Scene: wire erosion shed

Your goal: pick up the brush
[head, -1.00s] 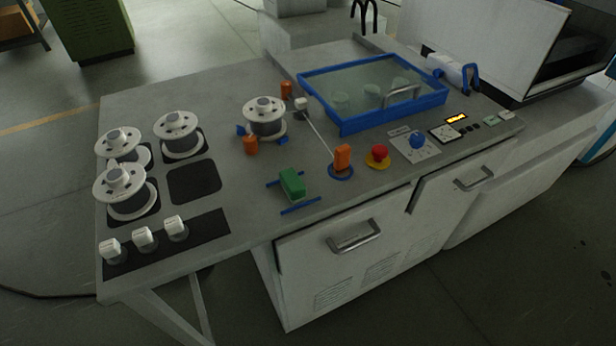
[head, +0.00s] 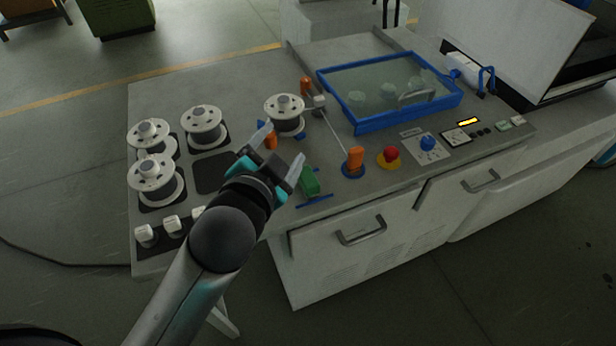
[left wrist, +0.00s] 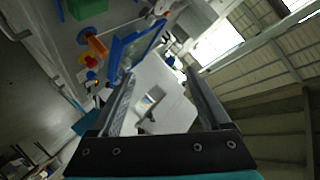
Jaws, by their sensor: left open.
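The brush (head: 309,181) looks like a small green block lying between blue rails at the table's front edge. A green thing at the top left of the left wrist view (left wrist: 84,8) seems to be the same one. My left gripper (head: 281,149) is open and empty, just left of and above the brush in the head view. Its fingers also show in the left wrist view (left wrist: 160,90), with nothing between them. One finger partly covers the brush's left side in the head view. My right gripper is not in view.
White spools (head: 157,177) stand at the table's left, and another spool (head: 285,112) stands behind my gripper. An orange handle (head: 355,158) and a red button (head: 391,154) stand right of the brush. A blue-framed tank (head: 362,125) lies behind them.

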